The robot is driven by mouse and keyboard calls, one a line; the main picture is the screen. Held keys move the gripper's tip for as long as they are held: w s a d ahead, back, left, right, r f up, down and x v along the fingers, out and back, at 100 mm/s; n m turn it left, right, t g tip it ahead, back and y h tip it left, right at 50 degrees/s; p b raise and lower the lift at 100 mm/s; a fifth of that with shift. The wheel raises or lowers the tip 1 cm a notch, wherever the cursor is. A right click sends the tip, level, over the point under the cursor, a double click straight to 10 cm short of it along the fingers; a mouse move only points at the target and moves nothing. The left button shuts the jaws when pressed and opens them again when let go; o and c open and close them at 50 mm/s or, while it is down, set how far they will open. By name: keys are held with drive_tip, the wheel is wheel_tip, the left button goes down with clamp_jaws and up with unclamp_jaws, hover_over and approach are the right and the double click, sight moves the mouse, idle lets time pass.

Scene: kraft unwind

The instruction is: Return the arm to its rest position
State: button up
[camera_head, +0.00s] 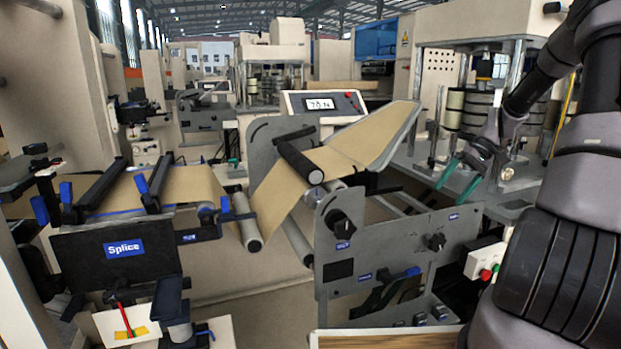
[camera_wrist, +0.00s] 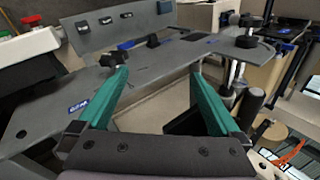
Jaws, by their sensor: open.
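My gripper (camera_head: 460,175) has two green fingers and hangs at the right of the head view, on the end of my dark arm. It is in front of the machine with stacked rolls and above the right end of the grey side plate. In the wrist view my gripper (camera_wrist: 158,100) has its fingers wide apart with nothing between them. Beyond the fingers the wrist view shows the grey plate (camera_wrist: 165,60) with black knobs. I cannot tell from the picture whether the fingers touch anything.
A kraft web (camera_head: 310,168) runs over rollers at the centre. The Splice table (camera_head: 115,270) stands at the left. The side plate (camera_head: 390,250) carries black knobs. A box with red and green buttons (camera_head: 484,262) sits near my arm. A display (camera_head: 322,103) stands behind the web.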

drive_tip(key=s+a+r+m+t+h, duration=0.1)
drive_tip(key=s+a+r+h, duration=0.1)
drive_tip(key=a+r, duration=0.3)
drive_tip(key=s+a+r+h, duration=0.1)
drive_tip(key=s+a+r, duration=0.15)
drive_tip(key=r, duration=0.35)
drive_tip(key=s+a+r+m+t, duration=0.2)
drive_tip(key=s+r, duration=0.4)
drive_tip(key=s, duration=0.4)
drive_tip(key=s+a+r+m+t+h, duration=0.1)
drive_tip(key=s+a+r+t, duration=0.4)
drive_tip(key=s, duration=0.5)
wheel_tip(320, 180, up, 2)
drive_tip(key=shift+s+a+r+m, duration=0.15)
drive_tip(key=shift+s+a+m, duration=0.25)
drive_tip(key=shift+a, duration=0.45)
